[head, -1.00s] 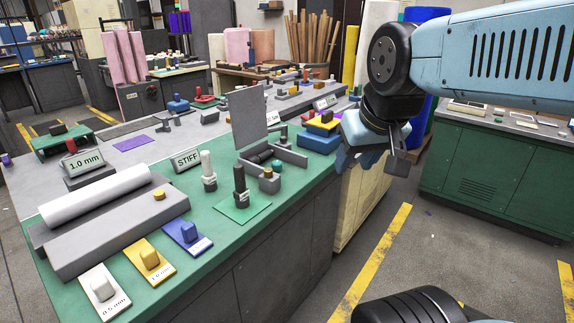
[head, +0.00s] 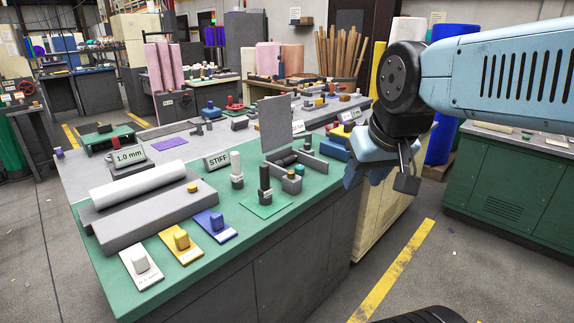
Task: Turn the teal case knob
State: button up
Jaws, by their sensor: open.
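The teal case knob (head: 299,170) is small and round. It sits at the front right of a grey open case (head: 314,165) on the green-topped bench, whose lid (head: 275,124) stands upright. Dark cylinders (head: 285,160) lie inside the case. My gripper (head: 382,178) hangs past the bench's right edge, to the right of the knob and case and clear of both. Its jaws are open, and I see nothing between them. The wrist and finger housing partly hide the jaws.
A grey block with a tan top (head: 291,184) stands just in front of the knob. Black (head: 265,180) and white (head: 236,165) upright handles stand to its left. A blue and yellow stack (head: 335,148) sits behind my gripper's left side. Floor is open right of the bench.

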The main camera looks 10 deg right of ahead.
aim_at(300, 170)
jog(key=i, duration=0.85)
jog(key=z, duration=0.05)
